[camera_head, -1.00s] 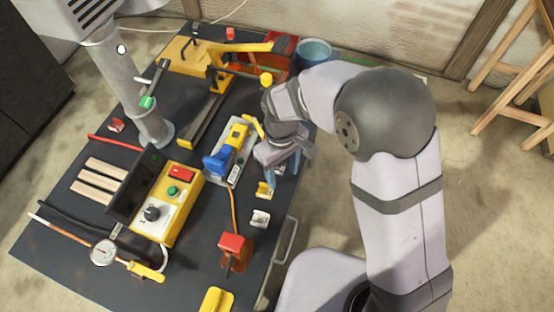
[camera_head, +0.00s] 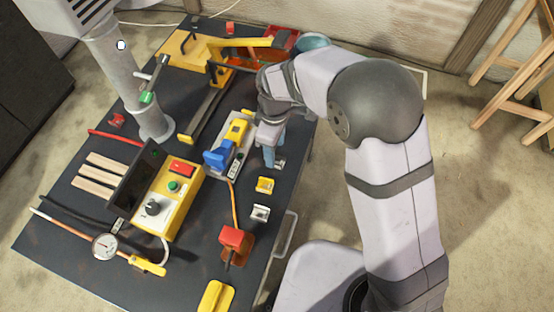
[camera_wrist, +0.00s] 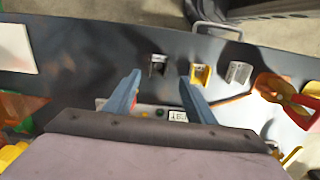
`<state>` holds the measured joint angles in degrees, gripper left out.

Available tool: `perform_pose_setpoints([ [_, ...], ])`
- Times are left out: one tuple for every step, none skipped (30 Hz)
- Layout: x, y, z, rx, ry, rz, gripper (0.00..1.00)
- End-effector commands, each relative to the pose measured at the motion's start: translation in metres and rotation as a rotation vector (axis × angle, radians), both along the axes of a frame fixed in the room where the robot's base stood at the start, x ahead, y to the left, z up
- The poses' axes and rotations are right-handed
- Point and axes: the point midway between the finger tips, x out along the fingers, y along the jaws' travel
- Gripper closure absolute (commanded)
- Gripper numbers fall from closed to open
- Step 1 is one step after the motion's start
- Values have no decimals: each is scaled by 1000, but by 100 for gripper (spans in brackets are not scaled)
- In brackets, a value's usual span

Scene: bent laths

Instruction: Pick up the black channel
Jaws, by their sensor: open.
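The black channel (camera_wrist: 157,65) stands on the dark tabletop in the wrist view, a short U-shaped piece just beyond my fingertips and between their lines. In the head view, a small dark and pale piece beside my fingers (camera_head: 280,163) appears to be the same channel, partly hidden. My gripper (camera_wrist: 160,79) is open and empty, with its two blue fingers on either side of the channel's line. It also shows in the head view (camera_head: 269,157). I cannot tell its height above the table.
A yellow channel (camera_wrist: 201,75) and a silver channel (camera_wrist: 238,73) stand in a row right of the black one. A grey-based yellow and blue device (camera_head: 229,150) lies left of my gripper. The table's edge and handle (camera_head: 287,240) are near.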

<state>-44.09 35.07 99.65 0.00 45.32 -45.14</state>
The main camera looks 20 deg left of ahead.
Motion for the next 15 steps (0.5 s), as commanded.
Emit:
perform_pose_setpoints([
  [0,0,0,1,0,-1,50],
  [0,0,-1,1,-1,-1,50],
  [0,0,-1,0,0,-1,50],
  [0,-1,-2,0,0,-1,50],
  [0,-1,-4,-1,1,-1,50],
  [1,-2,-6,-2,2,-1,50],
  [1,-3,-8,-3,3,-1,50],
  [1,-4,-11,-2,2,-1,50],
  [2,-5,-15,-4,4,-2,50],
  [2,-5,-18,-3,3,-2,50],
  [3,-6,-22,-3,4,-2,50],
  [3,-7,-26,-3,3,-2,50],
  [4,-8,-30,-3,3,-3,50],
  [4,-8,-34,-3,3,-2,50],
  [4,-7,-38,-2,2,-2,50],
])
